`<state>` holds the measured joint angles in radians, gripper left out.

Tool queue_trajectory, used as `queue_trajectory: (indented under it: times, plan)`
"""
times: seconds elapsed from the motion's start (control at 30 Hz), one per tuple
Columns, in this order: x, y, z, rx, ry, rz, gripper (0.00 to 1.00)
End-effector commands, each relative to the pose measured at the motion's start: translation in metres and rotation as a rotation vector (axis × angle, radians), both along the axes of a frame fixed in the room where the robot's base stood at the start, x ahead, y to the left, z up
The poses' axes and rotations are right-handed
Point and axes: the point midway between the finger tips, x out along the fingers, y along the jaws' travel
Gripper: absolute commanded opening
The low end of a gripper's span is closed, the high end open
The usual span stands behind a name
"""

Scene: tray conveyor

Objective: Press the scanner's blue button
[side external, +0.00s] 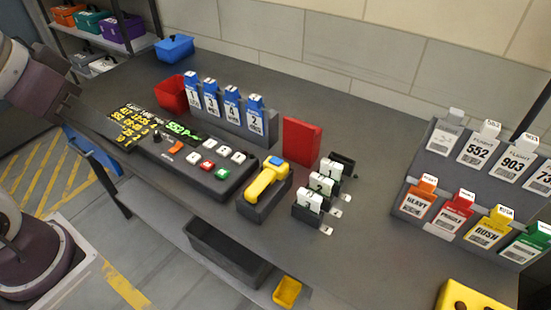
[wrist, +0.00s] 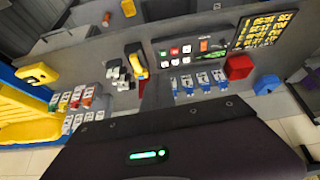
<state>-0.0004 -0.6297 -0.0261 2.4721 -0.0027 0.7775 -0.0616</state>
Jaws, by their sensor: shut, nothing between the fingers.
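The yellow scanner (side external: 263,183) lies in a dark holder (side external: 256,209) on the dark worktop, right of the button console. Its blue button (side external: 276,161) is on the upper end, facing up, with nothing over it. The scanner also shows above the middle of the wrist view (wrist: 138,66). The body of my gripper (wrist: 148,155), with a green light, fills the bottom of the wrist view. My gripper is shut and empty; its fingertips are not clearly seen. It is well apart from the scanner.
The console (side external: 187,157) has several coloured buttons. Blue-topped tags (side external: 232,104) and a red upright block (side external: 301,141) stand behind. Small tag stands (side external: 318,188) are close on the scanner's right. A flight-tag rack (side external: 462,195) stands at the right. Worktop between stands and rack is clear.

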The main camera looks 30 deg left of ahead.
Motion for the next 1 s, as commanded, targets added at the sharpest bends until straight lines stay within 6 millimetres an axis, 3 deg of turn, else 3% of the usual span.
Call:
queue_trajectory:
  times: [0.27, 0.4, 0.5, 0.7, 1.0]
  plan:
    - [0.129, -0.034, -0.021, -0.129, -0.086, 0.099, 0.0]
    - [0.188, -0.059, -0.049, -0.241, -0.128, 0.153, 0.0]
    - [0.221, -0.077, -0.071, -0.328, -0.151, 0.194, 0.0]
    - [0.26, -0.101, -0.106, -0.46, -0.178, 0.26, 0.0]
    - [0.268, -0.106, -0.113, -0.495, -0.188, 0.278, 0.0]
